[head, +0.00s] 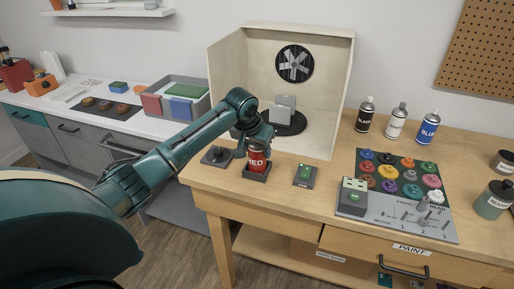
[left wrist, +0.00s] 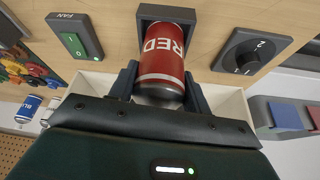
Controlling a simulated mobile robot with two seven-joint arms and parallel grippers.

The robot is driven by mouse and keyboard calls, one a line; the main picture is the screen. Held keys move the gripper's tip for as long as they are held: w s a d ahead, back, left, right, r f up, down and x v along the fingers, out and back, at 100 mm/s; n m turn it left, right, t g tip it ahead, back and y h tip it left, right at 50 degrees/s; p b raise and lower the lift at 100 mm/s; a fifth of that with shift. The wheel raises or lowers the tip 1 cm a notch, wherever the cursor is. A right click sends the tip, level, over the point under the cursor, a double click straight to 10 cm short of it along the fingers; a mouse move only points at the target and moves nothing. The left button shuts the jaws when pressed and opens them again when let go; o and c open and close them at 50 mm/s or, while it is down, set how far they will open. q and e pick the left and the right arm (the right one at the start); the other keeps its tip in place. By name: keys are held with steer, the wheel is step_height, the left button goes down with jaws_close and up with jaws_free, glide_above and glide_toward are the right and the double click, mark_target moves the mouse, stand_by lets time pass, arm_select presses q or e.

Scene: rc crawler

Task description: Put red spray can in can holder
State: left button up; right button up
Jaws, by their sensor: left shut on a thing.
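The red spray can (head: 257,160), labelled RED, stands upright at the front of the wooden bench, with its base in or just at the square dark can holder (head: 257,174). In the left wrist view the red can (left wrist: 164,58) lies between my fingers and its far end overlaps the dark holder (left wrist: 145,12). I cannot tell whether it rests on the holder's floor. My left gripper (head: 256,146) is shut on the can; it also shows in the left wrist view (left wrist: 160,85). My right gripper is not in view.
A dark dial box (head: 217,155) stands just left of the holder, and a FAN switch box (head: 305,174) to its right. A spray booth (head: 335,95) with a turntable is behind. Black, white and blue cans (head: 428,128) stand at the back right.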

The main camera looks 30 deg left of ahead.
arm_select(q)
steer(key=shift+f, duration=0.15)
steer(key=o, duration=1.1)
steer(key=b+v, duration=0.1)
steer(key=v, duration=1.1)
